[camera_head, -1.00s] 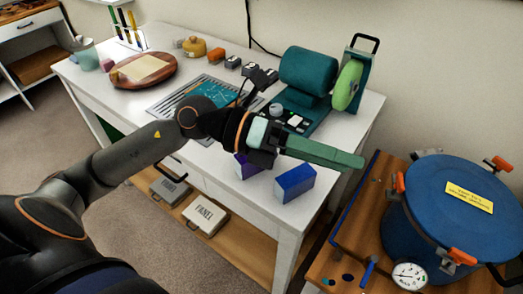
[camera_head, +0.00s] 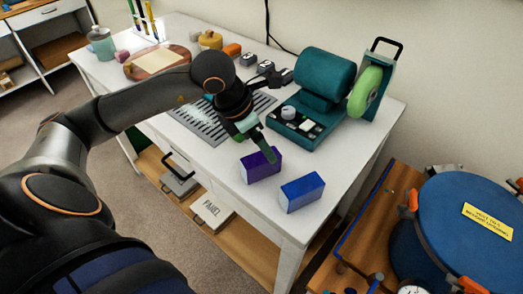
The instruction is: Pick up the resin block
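A purple block (camera_head: 260,168) and a blue block (camera_head: 302,193) sit apart near the front edge of the white table; which one is the resin block I cannot tell. My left gripper (camera_head: 264,150) reaches over the table and points down at the purple block. The gap between the fingers does not show clearly. My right gripper is out of view.
A teal machine with a green wheel (camera_head: 364,90) stands at the back right of the white table (camera_head: 225,172). A slotted grille (camera_head: 205,125) lies behind the purple block. A blue lidded pot (camera_head: 455,225) stands on a wooden surface at the right.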

